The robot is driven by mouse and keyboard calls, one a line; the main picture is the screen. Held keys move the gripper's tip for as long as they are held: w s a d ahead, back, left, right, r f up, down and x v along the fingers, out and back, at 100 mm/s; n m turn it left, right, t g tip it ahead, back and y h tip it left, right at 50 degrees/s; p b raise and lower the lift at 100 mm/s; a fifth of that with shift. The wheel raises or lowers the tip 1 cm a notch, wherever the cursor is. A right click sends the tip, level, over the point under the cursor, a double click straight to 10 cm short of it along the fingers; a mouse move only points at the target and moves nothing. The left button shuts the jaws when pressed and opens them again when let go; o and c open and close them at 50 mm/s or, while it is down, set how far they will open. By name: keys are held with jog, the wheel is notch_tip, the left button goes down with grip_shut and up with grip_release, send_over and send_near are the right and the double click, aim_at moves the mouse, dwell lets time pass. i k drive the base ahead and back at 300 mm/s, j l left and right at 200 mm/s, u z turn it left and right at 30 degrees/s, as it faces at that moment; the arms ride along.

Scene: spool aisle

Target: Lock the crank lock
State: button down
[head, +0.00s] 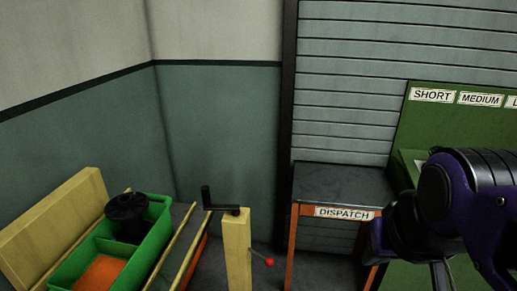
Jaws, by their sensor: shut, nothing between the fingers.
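The crank lock shows in the head view as a pale wooden post (236,252) with a black crank handle (222,208) at its top. The crank arm reaches left from the post, and its grip stands upright at the left end. A thin lever with a red ball (269,262) sticks out at the post's lower right. My gripper (378,245) is at the right, below my dark purple arm, well apart from the crank. It is shut and empty; its fingertips are hard to make out.
A green divided bin (155,212) holds a black spool (126,215) at lower left, beside a wooden board (62,225). A rail-edged chute (178,247) lies left of the post. A dark-topped table (340,182) labelled DISPATCH and a green panel (440,125) stand to the right.

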aim_at(269, 262)
jog(key=u, duration=1.55)
jog(key=z, duration=1.05)
jog(key=i+l+z, duration=0.5)
jog(key=i, duration=0.1)
